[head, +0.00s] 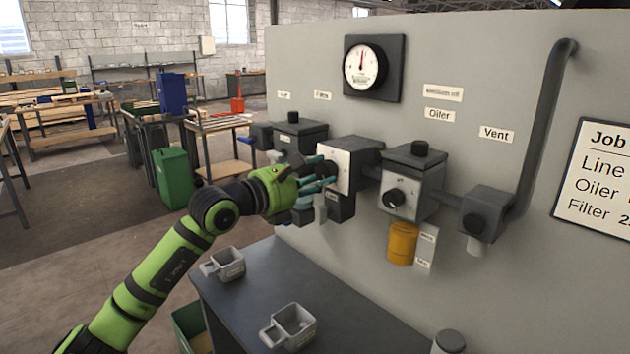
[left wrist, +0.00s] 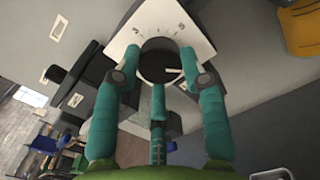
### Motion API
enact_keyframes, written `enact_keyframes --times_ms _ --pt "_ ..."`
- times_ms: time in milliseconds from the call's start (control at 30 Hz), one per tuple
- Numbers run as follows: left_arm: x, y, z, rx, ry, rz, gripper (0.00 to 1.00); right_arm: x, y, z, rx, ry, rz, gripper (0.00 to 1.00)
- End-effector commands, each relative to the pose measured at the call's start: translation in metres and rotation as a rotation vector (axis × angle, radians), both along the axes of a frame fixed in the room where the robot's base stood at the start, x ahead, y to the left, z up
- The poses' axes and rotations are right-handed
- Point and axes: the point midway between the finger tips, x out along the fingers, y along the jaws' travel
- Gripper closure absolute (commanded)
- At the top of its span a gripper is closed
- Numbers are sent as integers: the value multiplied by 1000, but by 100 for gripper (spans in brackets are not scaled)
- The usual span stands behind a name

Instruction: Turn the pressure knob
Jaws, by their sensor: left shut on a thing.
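The pressure knob (left wrist: 158,66) is a dark round knob on a white plate (left wrist: 182,24) with a printed scale, seen in the left wrist view. A light pointer line shows on its face. In the head view the plate (head: 340,156) fronts a dark block on the grey panel, and fingers partly hide the knob. My left gripper (head: 328,174), green with teal fingers, is shut on the knob, with fingers at both sides and one below in the left wrist view (left wrist: 158,80). A round pressure gauge (head: 365,65) hangs above, its red needle near upright. My right gripper is out of view.
Right of the knob is the oiler block (head: 413,183) with its own dial and a yellow bowl (head: 403,243) below. The vent block (head: 484,213) is farther right. A dark bench (head: 262,300) below bears two grey cups (head: 225,264), (head: 290,326).

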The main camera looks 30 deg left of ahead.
Motion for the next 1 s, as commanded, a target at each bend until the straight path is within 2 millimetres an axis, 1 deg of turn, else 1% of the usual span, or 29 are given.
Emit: enact_keyframes --times_ms 100,133,167,200,500,633,767,1000 --pt "0 0 -1 -1 4 -1 90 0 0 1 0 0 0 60" --pt "0 0 -1 -2 4 -1 50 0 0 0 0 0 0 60" --pt "0 0 -1 -2 4 -1 38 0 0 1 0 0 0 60" --pt "0 0 -1 -2 4 -1 34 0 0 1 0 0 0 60" --pt "0 0 -1 -3 3 0 34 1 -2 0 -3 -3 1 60" --pt "-5 3 -1 -3 3 1 34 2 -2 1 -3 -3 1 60" --pt "-20 8 -2 0 5 2 34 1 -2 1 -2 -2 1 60" --pt "-56 20 -3 1 7 0 34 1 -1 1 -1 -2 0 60"
